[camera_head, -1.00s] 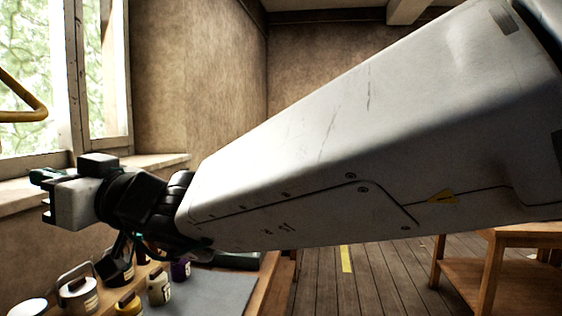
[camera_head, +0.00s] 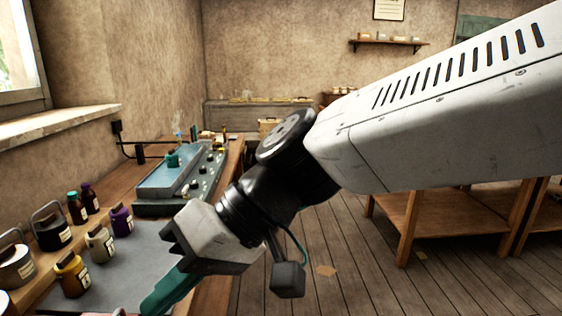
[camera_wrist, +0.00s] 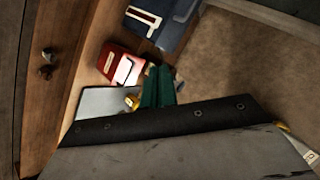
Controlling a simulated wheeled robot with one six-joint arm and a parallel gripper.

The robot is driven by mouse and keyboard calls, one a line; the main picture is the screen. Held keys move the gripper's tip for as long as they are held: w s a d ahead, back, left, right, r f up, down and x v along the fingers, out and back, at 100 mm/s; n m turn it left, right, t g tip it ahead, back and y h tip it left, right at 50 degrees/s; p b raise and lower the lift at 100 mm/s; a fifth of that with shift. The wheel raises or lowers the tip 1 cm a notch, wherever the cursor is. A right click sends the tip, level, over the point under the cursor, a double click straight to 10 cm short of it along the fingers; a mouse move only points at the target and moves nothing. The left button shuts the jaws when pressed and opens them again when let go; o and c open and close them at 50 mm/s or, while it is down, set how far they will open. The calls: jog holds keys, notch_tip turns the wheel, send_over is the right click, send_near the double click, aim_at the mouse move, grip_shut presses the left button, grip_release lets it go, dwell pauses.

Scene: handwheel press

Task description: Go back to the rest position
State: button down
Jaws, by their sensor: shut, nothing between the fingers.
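My gripper (camera_head: 172,292) hangs at the lower left of the head view, its teal fingers pointing down and to the left over the workbench's front part. The fingers also show in the wrist view (camera_wrist: 158,86), side by side and shut with nothing between them. My pale arm reaches in from the right and hides part of the room. Below the fingers, the wrist view shows a small yellow item (camera_wrist: 132,102) and part of a grey surface (camera_wrist: 105,99).
A long apparatus (camera_head: 180,172) lies farther back. A wooden table (camera_head: 455,225) stands right; the floor between is mostly clear. The wrist view shows a red object (camera_wrist: 122,66).

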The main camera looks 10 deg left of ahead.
jog(key=d+f+m+t+h, duration=0.2)
jog(key=d+m+h, duration=0.1)
jog(key=d, duration=1.1)
jog(key=w+d+f+m+t+h, duration=0.1)
jog(key=d+m, duration=0.4)
jog(key=d, duration=0.9)
jog(key=w+d+f+m+t+h, duration=0.1)
jog(key=d+f+m+t+h, duration=0.3)
jog(key=d, duration=1)
jog(key=shift+w+d+h, duration=0.15)
jog(key=shift+d+h, duration=0.15)
